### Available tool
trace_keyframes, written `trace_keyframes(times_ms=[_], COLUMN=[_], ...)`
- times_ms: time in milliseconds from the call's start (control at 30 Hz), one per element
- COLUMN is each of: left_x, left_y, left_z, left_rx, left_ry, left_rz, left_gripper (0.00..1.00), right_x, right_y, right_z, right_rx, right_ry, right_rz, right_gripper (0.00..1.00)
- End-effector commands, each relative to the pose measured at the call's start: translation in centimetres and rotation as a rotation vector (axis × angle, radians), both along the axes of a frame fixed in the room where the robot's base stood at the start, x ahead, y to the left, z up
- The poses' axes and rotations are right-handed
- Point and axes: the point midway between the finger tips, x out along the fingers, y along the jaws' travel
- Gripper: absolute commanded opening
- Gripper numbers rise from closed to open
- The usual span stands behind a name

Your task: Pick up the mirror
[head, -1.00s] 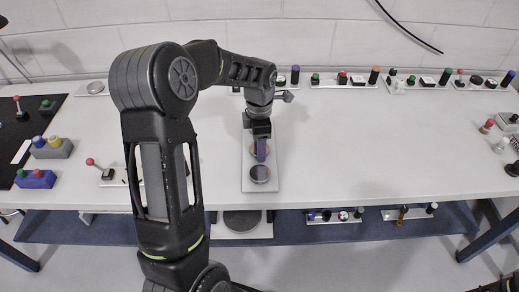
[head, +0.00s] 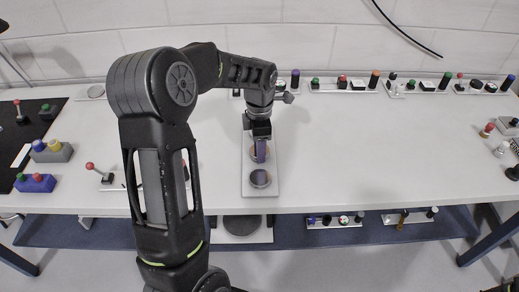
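A light grey fixture plate (head: 248,184) lies on the white table near its front edge. Two round discs show on it, a near one (head: 260,178) lying flat and a far one (head: 253,153) partly hidden. I cannot tell which of these is the mirror. My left gripper (head: 260,152) points down over the far disc. A purple upright strip shows at its tip, in front of that disc. I cannot tell whether the strip is a finger or a held thing, or whether it touches the disc. My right gripper does not show.
Blocks with coloured knobs (head: 52,151) stand on the left, partly on a black mat (head: 50,106). Small fixtures line the back edge (head: 343,84) and the right side. A lower shelf (head: 290,235) holds more fixtures. The table right of the plate is clear.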

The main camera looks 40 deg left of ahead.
Motion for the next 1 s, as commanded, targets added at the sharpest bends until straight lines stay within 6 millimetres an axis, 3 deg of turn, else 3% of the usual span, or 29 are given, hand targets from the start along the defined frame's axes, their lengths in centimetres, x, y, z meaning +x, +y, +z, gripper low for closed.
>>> trace_keyframes(times_ms=[300,500,1000], left_x=[0.1,0.0,0.0], left_y=[0.0,0.0,0.0], left_z=[5.9,8.6,9.0], left_rx=[0.001,0.000,-0.001], left_ry=[-0.006,-0.003,-0.001], left_rz=[0.000,0.000,0.000], left_gripper=[0.09,0.09,0.09], right_x=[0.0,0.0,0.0], right_y=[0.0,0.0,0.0], right_z=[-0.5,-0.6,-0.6], right_rx=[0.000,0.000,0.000], right_ry=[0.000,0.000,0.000], right_rz=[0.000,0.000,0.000], right_gripper=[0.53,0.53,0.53])
